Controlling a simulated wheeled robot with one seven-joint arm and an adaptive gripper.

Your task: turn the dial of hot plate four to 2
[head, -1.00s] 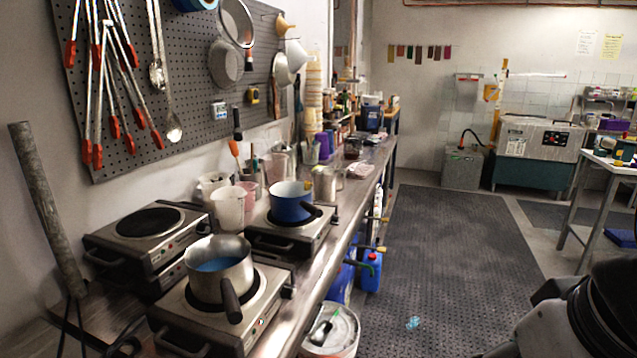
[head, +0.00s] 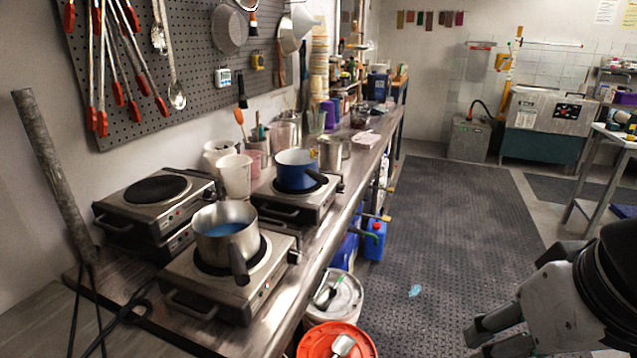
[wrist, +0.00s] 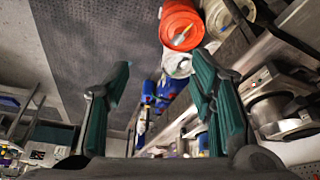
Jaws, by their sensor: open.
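Several hot plates stand on the steel bench. The front hot plate (head: 226,288) carries a steel pot (head: 226,230) with blue liquid. Another hot plate (head: 300,205) behind it carries a blue pot (head: 295,172). A bare-topped hot plate (head: 157,203) sits stacked on another hot plate (head: 178,246) at the left. I cannot tell which is number four, and no dial reading is legible. My gripper (head: 487,334) is at the lower right, over the floor and well apart from the hot plates. In the wrist view my gripper (wrist: 160,82) is open and empty.
An orange-red bucket (head: 318,348) and a white bucket (head: 340,298) stand on the floor against the bench's front. A blue jug (head: 374,240) is farther along. A slanted pipe (head: 50,180) and black cables are at the left. The dark floor mat (head: 460,220) is mostly clear.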

